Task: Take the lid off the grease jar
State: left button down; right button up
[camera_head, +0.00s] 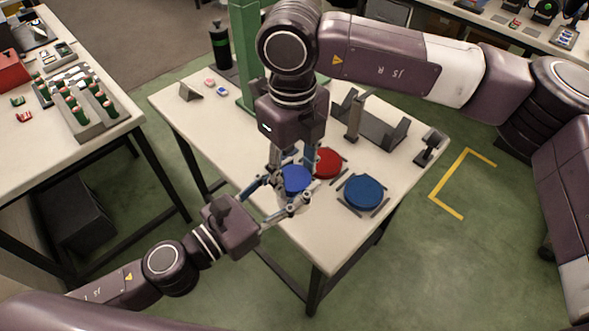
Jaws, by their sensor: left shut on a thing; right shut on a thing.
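A round blue lid (296,179) shows between my two grippers, above the near left part of the white table. I take it as the top of the grease jar; the jar's body below is mostly hidden. My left gripper (287,192) reaches in from the lower left, its fingers spread to both sides of the jar and shut on it. My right gripper (292,172) points down from above, its fingers shut on the lid. I cannot see a gap between lid and jar.
A red disc (327,162) lies just behind, and another blue disc (362,192) sits in a low holder to the right. A green post (247,55), a grey bracket (370,126) and a small black stand (430,148) stand on the table (318,228). The table's near corner is clear.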

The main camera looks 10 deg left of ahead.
jog(key=shift+s+a+r, duration=0.1)
jog(key=shift+s+a, duration=0.05)
jog(key=shift+a, duration=0.2)
jog(key=o, duration=1.2)
jog(key=shift+c, duration=0.2)
jog(key=shift+o, duration=0.6)
jog(key=shift+d, duration=0.1)
